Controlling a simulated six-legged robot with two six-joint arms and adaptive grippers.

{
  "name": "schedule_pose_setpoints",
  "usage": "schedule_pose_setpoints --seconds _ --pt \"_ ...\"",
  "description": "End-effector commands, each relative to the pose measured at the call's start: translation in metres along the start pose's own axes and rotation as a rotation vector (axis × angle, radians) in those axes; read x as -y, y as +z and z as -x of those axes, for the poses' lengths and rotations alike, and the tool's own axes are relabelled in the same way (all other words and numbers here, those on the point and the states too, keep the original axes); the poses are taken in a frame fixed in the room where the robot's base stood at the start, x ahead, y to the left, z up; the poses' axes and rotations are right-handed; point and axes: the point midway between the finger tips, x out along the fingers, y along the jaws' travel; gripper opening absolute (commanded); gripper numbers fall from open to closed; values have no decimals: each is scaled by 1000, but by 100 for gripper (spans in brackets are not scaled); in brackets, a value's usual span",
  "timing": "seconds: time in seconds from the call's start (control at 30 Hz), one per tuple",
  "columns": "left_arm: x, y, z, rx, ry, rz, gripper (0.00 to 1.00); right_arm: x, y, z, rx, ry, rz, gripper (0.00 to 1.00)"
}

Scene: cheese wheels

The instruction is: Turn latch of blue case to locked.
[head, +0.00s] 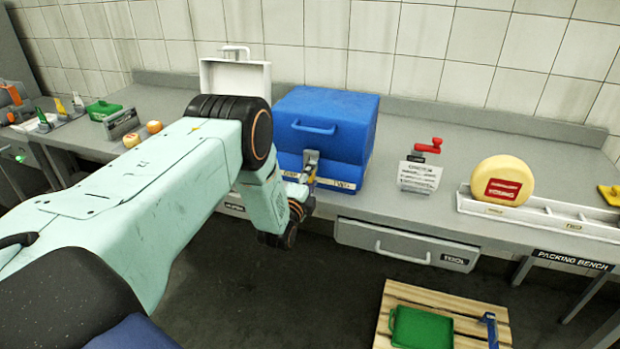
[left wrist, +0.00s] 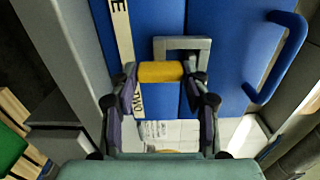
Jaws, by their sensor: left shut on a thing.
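The blue case (head: 325,115) stands upright on the bench with its lid down and a blue handle on its front. It fills most of the left wrist view (left wrist: 230,60). Its latch has a grey metal plate (left wrist: 182,44) and a yellow grip (left wrist: 160,72). My left gripper (head: 305,178) is at the case front, low in the middle. In the left wrist view its fingers (left wrist: 160,76) are shut on the yellow grip, one at each end. The label strip (head: 338,184) on the case is partly covered, so I cannot read the latch position. My right gripper is not in view.
A white case (head: 236,78) stands behind my left arm. Right of the blue case are a sign (head: 420,176), a red clamp-like thing (head: 428,146) and a cheese wheel (head: 503,180) in a tray. A drawer (head: 400,245) is below. A pallet (head: 470,312) with a green tray (head: 421,328) lies on the floor.

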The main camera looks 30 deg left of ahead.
Motion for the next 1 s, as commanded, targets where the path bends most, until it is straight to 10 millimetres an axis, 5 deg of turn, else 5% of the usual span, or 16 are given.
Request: schedule_pose_setpoints --seconds 0.03,0.07,0.3,0.73,1.0 --pt "1 -2 -1 -4 -3 -3 15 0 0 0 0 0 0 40" --pt "1 -2 -1 -4 -3 -3 48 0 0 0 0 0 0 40" --pt "1 -1 0 -2 -1 -1 68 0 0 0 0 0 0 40" --pt "-1 0 5 0 2 0 70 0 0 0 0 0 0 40" --pt "-1 1 43 1 4 1 70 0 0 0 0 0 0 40"
